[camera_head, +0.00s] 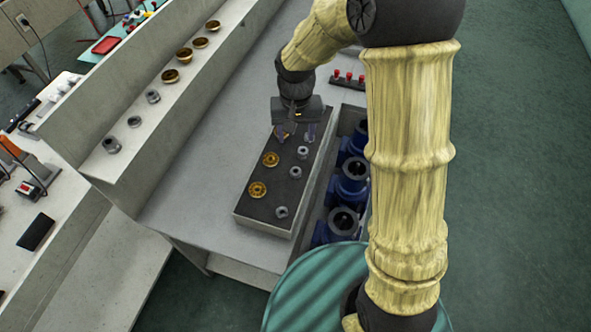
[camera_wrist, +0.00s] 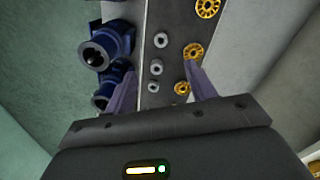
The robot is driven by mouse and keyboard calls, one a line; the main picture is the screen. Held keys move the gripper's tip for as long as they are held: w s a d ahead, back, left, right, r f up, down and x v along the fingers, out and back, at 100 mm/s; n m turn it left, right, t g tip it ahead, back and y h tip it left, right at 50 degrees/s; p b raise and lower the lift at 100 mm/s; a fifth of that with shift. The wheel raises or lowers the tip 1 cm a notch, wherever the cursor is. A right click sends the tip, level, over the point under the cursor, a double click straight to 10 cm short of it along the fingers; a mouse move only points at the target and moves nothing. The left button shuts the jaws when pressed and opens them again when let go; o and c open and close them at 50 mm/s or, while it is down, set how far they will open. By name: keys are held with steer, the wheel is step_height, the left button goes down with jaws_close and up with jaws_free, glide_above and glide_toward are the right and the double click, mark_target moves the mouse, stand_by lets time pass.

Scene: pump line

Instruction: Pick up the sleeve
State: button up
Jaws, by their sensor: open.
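My gripper (camera_head: 296,134) is open and empty, pointing down above the far part of the tray. In the wrist view, sleeves (camera_wrist: 156,67) show between and beyond the fingers of my gripper (camera_wrist: 162,72), with none touching them as far as I can see. Which sleeve is meant cannot be told.
Gold slotted wheels (camera_head: 257,189) stand beside the sleeves on the tray. Blue pump housings (camera_head: 343,220) sit in a bin along the tray's right side. A raised shelf (camera_head: 130,145) at left holds more gold and grey parts. Red-topped pegs (camera_head: 348,77) stand behind. The bench between shelf and tray is clear.

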steer(key=shift+d, duration=0.1)
steer(key=p, duration=0.2)
glide_above(296, 169)
steer(key=s, duration=0.2)
step_height(296, 169, down, 12)
steer(key=shift+w+f, duration=0.1)
steer(key=shift+w, duration=0.05)
steer(key=shift+f+p, duration=0.1)
steer(key=shift+p, duration=0.2)
steer(key=shift+w+f+p, duration=0.2)
steer(key=shift+f+p, duration=0.3)
steer(key=shift+f, duration=0.75)
steer(key=shift+w+f+p, duration=0.2)
steer(key=shift+f+p, duration=0.3)
steer(key=shift+f, duration=0.75)
steer(key=c, duration=1.1)
